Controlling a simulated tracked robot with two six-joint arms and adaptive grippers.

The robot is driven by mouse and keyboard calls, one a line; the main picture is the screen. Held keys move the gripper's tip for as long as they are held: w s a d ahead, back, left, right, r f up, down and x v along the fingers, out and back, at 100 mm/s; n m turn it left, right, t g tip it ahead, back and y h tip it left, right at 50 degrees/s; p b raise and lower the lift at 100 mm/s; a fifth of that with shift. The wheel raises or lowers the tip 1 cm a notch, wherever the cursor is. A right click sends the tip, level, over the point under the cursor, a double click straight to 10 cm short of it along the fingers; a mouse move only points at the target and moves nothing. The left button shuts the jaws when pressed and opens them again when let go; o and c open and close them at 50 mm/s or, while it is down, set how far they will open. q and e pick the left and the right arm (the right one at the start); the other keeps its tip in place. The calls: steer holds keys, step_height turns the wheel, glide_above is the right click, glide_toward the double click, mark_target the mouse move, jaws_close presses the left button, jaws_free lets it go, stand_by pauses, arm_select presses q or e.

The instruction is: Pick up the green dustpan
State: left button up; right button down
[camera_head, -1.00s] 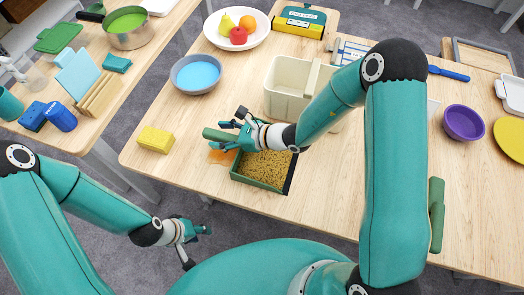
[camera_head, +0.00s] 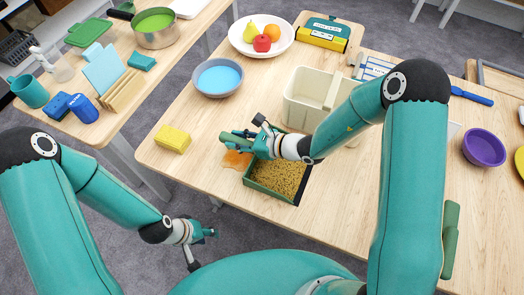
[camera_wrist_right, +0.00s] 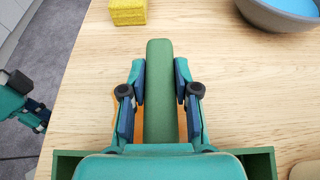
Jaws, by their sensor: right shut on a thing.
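The green dustpan (camera_head: 300,190) holds a heap of yellow-brown grains (camera_head: 278,176) and is at the table's front edge in the head view. My right gripper (camera_head: 238,143) is at its handle. In the right wrist view the gripper (camera_wrist_right: 160,85) is shut on the green handle (camera_wrist_right: 160,55), one finger on each side. The gripper body hides most of the pan there. My left gripper (camera_head: 205,232) hangs low in front of the table, apart from everything; its finger opening is too small to judge.
An orange patch (camera_head: 236,160) lies under the handle. A yellow sponge (camera_head: 172,139) is to the left, a grey bowl with blue contents (camera_head: 219,77) behind. A cream bin (camera_head: 303,103) stands close behind the dustpan. A green object (camera_head: 450,238) lies right. Wood between sponge and grey bowl is clear.

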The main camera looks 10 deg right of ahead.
steer(key=shift+r, duration=0.1)
step_height(320, 180, up, 20)
steer(key=p, duration=0.1)
steer(key=shift+p, duration=0.4)
stand_by(1.0)
